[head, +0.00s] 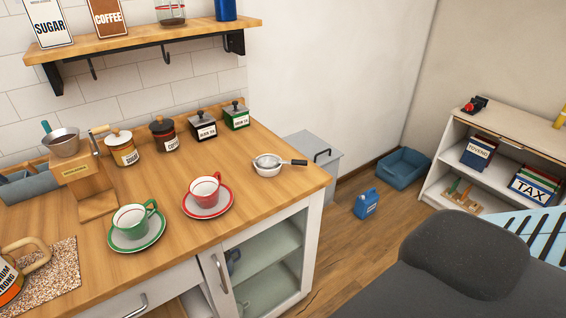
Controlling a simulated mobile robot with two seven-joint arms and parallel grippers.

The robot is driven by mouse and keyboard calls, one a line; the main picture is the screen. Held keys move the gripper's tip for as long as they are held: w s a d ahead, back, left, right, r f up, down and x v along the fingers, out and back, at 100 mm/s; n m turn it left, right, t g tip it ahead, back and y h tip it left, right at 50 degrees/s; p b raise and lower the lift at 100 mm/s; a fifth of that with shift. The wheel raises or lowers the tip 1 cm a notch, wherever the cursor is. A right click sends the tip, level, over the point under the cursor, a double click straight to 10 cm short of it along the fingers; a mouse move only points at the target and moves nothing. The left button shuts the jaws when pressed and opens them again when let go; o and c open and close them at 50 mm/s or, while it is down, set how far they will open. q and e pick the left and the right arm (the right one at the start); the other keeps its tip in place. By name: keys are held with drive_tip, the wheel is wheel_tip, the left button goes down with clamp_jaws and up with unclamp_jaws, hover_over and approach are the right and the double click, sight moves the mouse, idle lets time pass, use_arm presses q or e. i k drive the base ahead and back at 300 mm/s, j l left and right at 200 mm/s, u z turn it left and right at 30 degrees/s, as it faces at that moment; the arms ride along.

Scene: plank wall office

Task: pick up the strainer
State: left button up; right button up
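The strainer (268,161) has a round mesh bowl and a black handle (299,162) pointing right. It rests on a small white bowl (267,171) near the right end of the wooden counter (240,150). Neither of my grippers shows in the head view.
A red cup (205,190) and a green cup (134,219) stand on saucers left of the strainer. Several canisters, including a green one (236,117), line the wall behind. A wooden shelf (150,40) with hooks hangs above. A dark grey chair (465,255) is at the lower right.

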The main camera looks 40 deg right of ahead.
sight(266, 162)
drive_tip(key=l, duration=0.45)
drive_tip(key=i+l+z, duration=0.1)
drive_tip(key=l, duration=0.4)
drive_tip(key=i+l+z, duration=0.1)
drive_tip(key=l, duration=0.35)
drive_tip(key=i+l, duration=0.1)
drive_tip(key=l, duration=0.35)
drive_tip(key=i+l+z, duration=0.1)
drive_tip(key=l, duration=0.4)
drive_tip(key=i+l, duration=0.1)
drive_tip(key=l, duration=0.35)
drive_tip(key=i+l+z, duration=0.15)
drive_tip(key=l, duration=0.3)
